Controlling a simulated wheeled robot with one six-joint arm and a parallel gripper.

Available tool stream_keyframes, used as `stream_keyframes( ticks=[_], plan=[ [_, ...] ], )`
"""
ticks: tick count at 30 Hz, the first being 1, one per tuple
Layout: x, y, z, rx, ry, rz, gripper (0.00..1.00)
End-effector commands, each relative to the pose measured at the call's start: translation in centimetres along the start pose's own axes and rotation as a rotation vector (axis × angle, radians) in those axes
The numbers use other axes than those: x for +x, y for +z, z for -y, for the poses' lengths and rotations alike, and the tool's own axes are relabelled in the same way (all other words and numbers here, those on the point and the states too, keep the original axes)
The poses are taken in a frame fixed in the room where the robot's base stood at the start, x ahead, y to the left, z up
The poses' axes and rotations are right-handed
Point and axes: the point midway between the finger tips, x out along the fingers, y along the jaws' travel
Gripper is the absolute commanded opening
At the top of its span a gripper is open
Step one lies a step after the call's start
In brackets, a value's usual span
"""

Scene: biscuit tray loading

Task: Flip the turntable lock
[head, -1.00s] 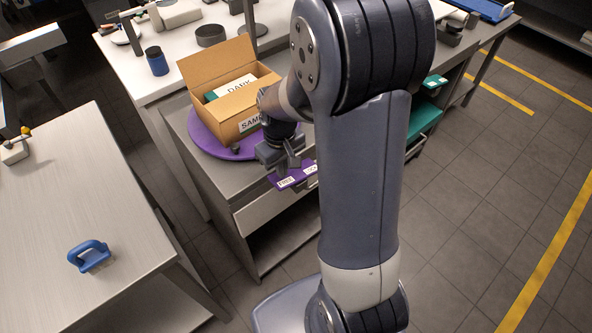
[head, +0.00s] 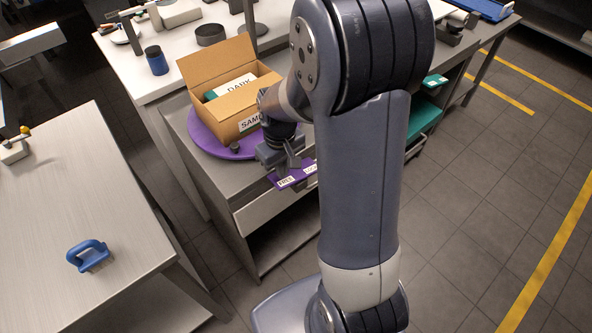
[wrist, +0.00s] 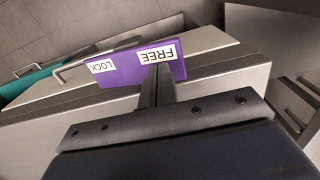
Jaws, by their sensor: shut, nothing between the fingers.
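The purple turntable (head: 204,141) sits on a metal bench, with an open cardboard box (head: 230,100) on it. The purple lock plate (head: 284,177) is at the bench's front edge, with white FREE and LOCK labels. In the wrist view the plate (wrist: 120,68) shows FREE on the right and LOCK on the left. My gripper (wrist: 158,72) is shut and empty, its fingertips at the FREE end of the plate. I cannot tell whether they touch it. The gripper also shows in the head view (head: 288,165). A lock lever is not clearly seen; my fingers cover part of the plate.
The box holds a package marked DARK (head: 232,87). A drawer (head: 275,208) is below the bench top. A bench at left (head: 75,215) bears a blue-handled brush (head: 88,255). A white table (head: 140,85) stands behind. The floor at right is clear.

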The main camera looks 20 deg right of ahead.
Motion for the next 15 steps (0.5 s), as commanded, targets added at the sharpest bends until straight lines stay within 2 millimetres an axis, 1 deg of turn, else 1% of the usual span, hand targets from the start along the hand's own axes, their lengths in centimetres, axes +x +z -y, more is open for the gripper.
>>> stream_keyframes(
  ticks=[15],
  plan=[
    [0.87, 0.02, 0.01, 0.000, 0.000, 0.001, 0.00]
  ],
)
